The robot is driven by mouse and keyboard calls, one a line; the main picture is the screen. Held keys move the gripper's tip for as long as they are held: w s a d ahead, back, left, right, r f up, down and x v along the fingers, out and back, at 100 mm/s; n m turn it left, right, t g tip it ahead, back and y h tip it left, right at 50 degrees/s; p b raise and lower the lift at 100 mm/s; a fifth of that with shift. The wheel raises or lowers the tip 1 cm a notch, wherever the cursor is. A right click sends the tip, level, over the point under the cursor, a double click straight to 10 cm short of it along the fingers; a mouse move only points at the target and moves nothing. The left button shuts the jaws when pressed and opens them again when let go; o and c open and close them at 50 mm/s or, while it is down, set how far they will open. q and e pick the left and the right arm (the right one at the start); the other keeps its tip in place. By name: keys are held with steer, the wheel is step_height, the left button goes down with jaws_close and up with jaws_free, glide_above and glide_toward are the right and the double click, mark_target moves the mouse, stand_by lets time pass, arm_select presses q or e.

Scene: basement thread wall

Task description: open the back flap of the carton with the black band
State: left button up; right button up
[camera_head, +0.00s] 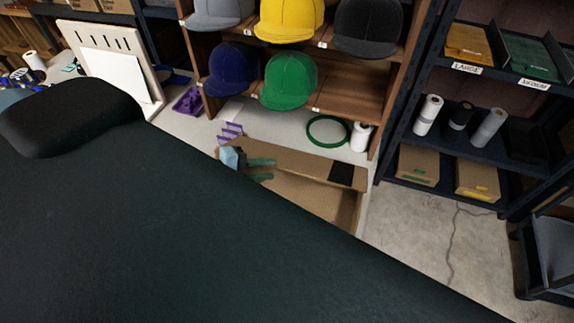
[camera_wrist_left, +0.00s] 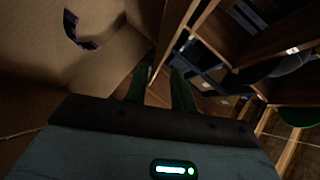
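The brown carton (camera_head: 310,197) sits at the front of the workbench in the head view, with a black patch of band (camera_head: 341,172) on its long back panel or flap (camera_head: 300,160). A large dark shape hides its front and left parts. My left gripper (camera_head: 266,168) is at the left part of that back panel. Its two green fingers are apart, one above the other, with cardboard showing between them. In the left wrist view, the fingers (camera_wrist_left: 160,88) are also apart, beside tan carton walls (camera_wrist_left: 115,60). I cannot tell whether they touch the cardboard. My right gripper is not in view.
Behind the carton stands a wooden shelf with caps, including a green cap (camera_head: 290,80). A dark rack (camera_head: 490,155) stands right, with clear floor (camera_head: 420,235) in front.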

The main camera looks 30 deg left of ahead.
mark_target(278, 168)
arm_select(q)
steer(key=shift+b+x, duration=0.45)
steer(key=shift+x, duration=2.75)
jaws_close()
